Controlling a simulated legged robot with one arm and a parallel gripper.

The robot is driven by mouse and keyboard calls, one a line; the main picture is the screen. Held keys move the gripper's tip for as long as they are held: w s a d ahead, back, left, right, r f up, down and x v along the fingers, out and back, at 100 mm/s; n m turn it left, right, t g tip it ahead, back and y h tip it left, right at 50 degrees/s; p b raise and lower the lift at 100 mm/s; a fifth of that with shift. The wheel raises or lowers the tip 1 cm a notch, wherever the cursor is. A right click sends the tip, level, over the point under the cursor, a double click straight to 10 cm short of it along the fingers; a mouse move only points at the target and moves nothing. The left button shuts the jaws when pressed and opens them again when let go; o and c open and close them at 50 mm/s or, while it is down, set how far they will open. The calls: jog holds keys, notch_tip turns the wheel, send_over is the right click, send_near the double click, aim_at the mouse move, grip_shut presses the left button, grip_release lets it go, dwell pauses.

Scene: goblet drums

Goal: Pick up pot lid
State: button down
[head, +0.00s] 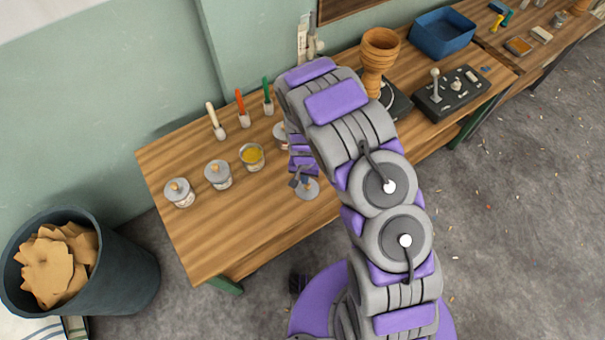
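A grey round pot lid (311,194) is near the front edge of the wooden workbench, below my gripper (301,181). My gripper points down close to the lid's knob. I cannot tell whether it touches the lid or how far its fingers are apart. An open pot (252,157) with yellow contents stands left of the gripper. Two pots with grey lids and light knobs, one in the middle (218,175) and one at the left (180,193), stand farther left. Another pot (280,135) is partly hidden behind my arm.
Brushes with white (212,117), orange (241,106) and green (267,96) handles stand along the back. A wooden goblet drum (379,52), a black control box (452,94) and a blue bin (442,34) are at the right. The bench front left is clear.

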jog(key=s+d+r+p, duration=0.1)
jog(key=s+d, duration=0.2)
jog(key=d, duration=0.3)
jog(key=s+d+r+p, duration=0.1)
jog(key=s+d, duration=0.2)
jog(key=d, duration=0.4)
jog(key=shift+d+r, duration=0.2)
jog(key=shift+w+d, duration=0.1)
jog(key=shift+d, duration=0.25)
jog(key=c, duration=1.8)
grip_release()
jog(key=shift+d, duration=0.25)
jog(key=o, duration=0.4)
jog(key=shift+d, duration=0.1)
jog(key=shift+c, duration=0.2)
jog(key=o, duration=0.4)
jog(key=shift+a, duration=0.45)
jog(key=o, duration=0.3)
jog(key=shift+a, duration=0.1)
jog(key=o, duration=0.4)
jog(key=shift+d, duration=0.4)
jog(key=shift+c, duration=0.2)
